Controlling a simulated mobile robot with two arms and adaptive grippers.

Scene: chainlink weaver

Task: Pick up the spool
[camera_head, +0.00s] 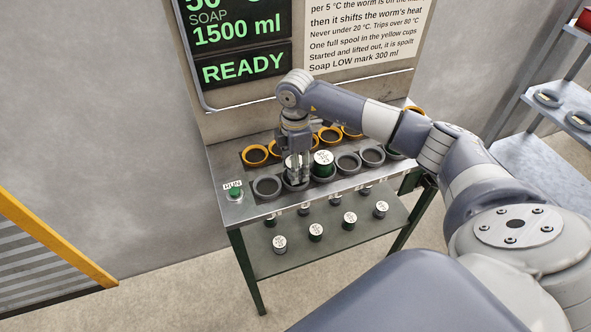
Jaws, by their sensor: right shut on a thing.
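My right gripper (298,178) reaches down over the front row of grey cups on the metal table. It is shut on a spool (289,162) with a white top, which its fingers largely hide. The held spool is in or just above a grey cup; I cannot tell whether it touches the cup. Another spool (323,158), dark green with a white labelled top, sits in the grey cup just to the right. My left gripper is not in view.
Yellow cups (255,154) form the back row. A green RUN button (235,191) is at the table's left front. Several spools (350,219) stand on the lower shelf (262,262). A screen (240,68) reads READY. A shelf rack (549,98) is at the right.

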